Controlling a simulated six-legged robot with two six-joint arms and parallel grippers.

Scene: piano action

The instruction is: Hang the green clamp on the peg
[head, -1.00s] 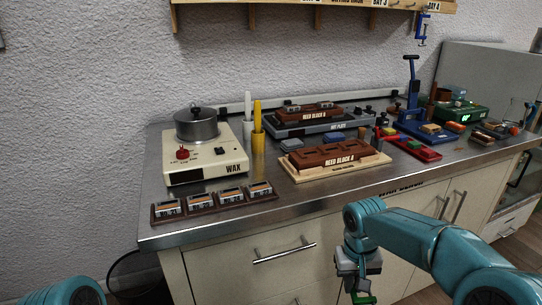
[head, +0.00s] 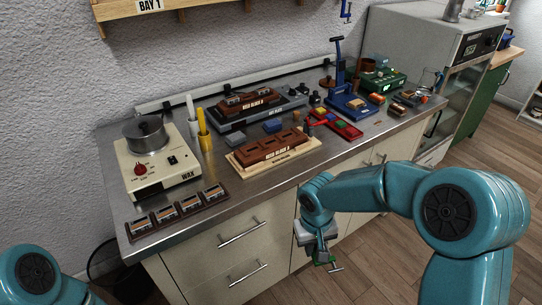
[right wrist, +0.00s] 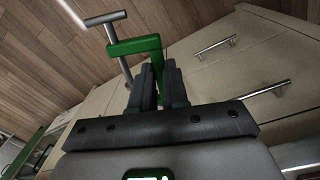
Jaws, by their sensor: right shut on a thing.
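The green clamp is held in my right gripper (head: 317,249), low in front of the cabinet drawers in the head view. Its green frame and grey screw bar (head: 336,268) stick out below the fingers. In the right wrist view, the fingers (right wrist: 158,82) are shut on the green frame (right wrist: 140,46), and the grey screw with its crossbar (right wrist: 118,45) slants at the left. My left gripper is out of view.
A blue clamp (head: 346,11) hangs at the top edge. The steel bench (head: 225,180) carries a wax heater (head: 150,170), reed blocks (head: 278,148), a blue press (head: 340,80) and small parts. A grey cabinet (head: 420,45) stands right; the floor in front is clear.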

